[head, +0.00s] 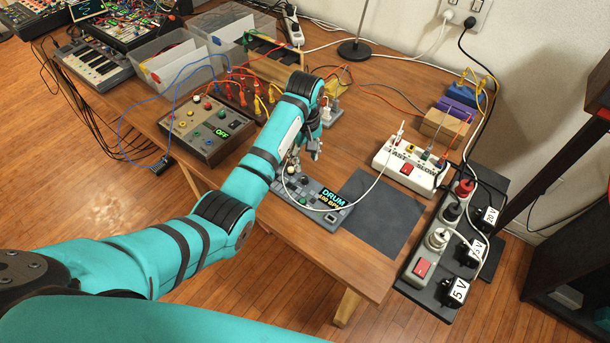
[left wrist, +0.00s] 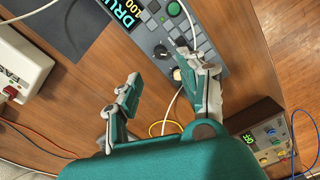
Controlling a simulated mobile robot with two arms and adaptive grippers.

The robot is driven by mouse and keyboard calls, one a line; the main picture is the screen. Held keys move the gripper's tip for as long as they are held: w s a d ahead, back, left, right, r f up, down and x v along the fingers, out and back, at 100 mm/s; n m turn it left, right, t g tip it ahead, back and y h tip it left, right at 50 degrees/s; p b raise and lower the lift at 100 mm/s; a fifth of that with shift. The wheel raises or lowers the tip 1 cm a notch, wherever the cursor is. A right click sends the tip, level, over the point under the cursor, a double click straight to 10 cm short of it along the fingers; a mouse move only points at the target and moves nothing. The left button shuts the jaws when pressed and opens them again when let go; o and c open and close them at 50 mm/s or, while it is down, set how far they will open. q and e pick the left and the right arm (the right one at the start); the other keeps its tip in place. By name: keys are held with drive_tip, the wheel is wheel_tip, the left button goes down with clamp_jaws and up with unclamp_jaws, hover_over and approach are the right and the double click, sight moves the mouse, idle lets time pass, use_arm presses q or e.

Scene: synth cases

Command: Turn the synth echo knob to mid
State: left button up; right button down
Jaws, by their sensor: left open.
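The grey synth (head: 326,215) stands near the table's front edge, its display reading DRUM. In the left wrist view the synth (left wrist: 205,45) shows a green knob (left wrist: 174,9), a black knob (left wrist: 160,52) and a cream knob (left wrist: 177,74). I cannot read which one is echo. My left gripper (head: 305,158) hangs over the synth's left end. In the left wrist view my left gripper (left wrist: 160,64) is open, with its fingers apart. The right finger is close beside the cream knob; whether they touch is unclear. My right gripper is out of view.
A dark mat (head: 382,213) lies right of the synth. A white box (head: 410,167) with a red switch stands behind it. A brown box (head: 211,130) with a lit display stands left of my arm. A white cable crosses the synth. A power strip (head: 411,283) stands at the right.

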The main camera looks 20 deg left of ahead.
sight(305, 178)
use_arm(q)
wheel_tip(305, 178, down, 8)
drive_tip(key=shift+f, duration=0.25)
clamp_jaws()
idle(0.3)
